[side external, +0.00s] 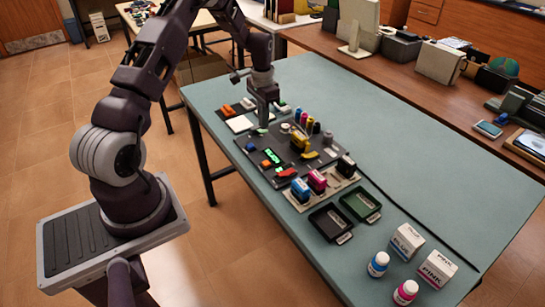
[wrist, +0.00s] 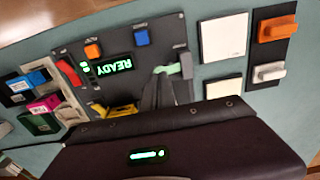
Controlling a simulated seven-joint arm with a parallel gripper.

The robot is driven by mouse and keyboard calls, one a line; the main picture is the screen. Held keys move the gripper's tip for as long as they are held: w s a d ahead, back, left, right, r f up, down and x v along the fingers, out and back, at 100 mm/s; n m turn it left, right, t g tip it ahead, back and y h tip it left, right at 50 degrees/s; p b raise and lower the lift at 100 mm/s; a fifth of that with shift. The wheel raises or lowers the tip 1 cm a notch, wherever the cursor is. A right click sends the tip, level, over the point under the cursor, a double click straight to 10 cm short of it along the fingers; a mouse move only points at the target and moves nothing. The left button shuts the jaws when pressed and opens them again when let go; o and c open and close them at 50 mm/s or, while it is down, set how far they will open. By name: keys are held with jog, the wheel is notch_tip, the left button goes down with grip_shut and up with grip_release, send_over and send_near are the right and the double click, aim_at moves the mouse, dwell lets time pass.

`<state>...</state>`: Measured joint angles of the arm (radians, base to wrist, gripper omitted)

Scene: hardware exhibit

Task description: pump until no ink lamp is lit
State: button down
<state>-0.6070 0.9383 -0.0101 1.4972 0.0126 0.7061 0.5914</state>
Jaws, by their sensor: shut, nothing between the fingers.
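A dark control panel (side external: 283,152) lies on the table. Its green display (side external: 271,157) is lit and reads READY, upside down in the wrist view (wrist: 112,64). Small green lights (wrist: 86,68) glow beside the display; I cannot tell which, if any, are ink lamps. My gripper (side external: 263,124) is shut and empty, pointing down over the panel's far-left part. In the wrist view its fingers are beside a pale green part (wrist: 167,70); contact is unclear. The panel carries an orange button (wrist: 93,51), a blue button (wrist: 141,38), a red lever (wrist: 68,74) and a yellow part (wrist: 121,111).
Blue (side external: 300,189), magenta (side external: 317,181) and black (side external: 346,166) cartridges stand at the panel's near side. Two trays, black (side external: 331,222) and green (side external: 361,205), lie nearby. Ink bottles (side external: 378,264) and boxes (side external: 406,243) stand at the near end. The table's right side is mostly clear.

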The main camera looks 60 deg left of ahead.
aim_at(264, 131)
jog(key=shift+f, duration=0.3)
jog(key=shift+f, duration=1.35)
jog(key=shift+r, duration=1.7)
jog(key=shift+f, duration=0.15)
jog(key=shift+f, duration=1.55)
jog(key=shift+r, duration=1.7)
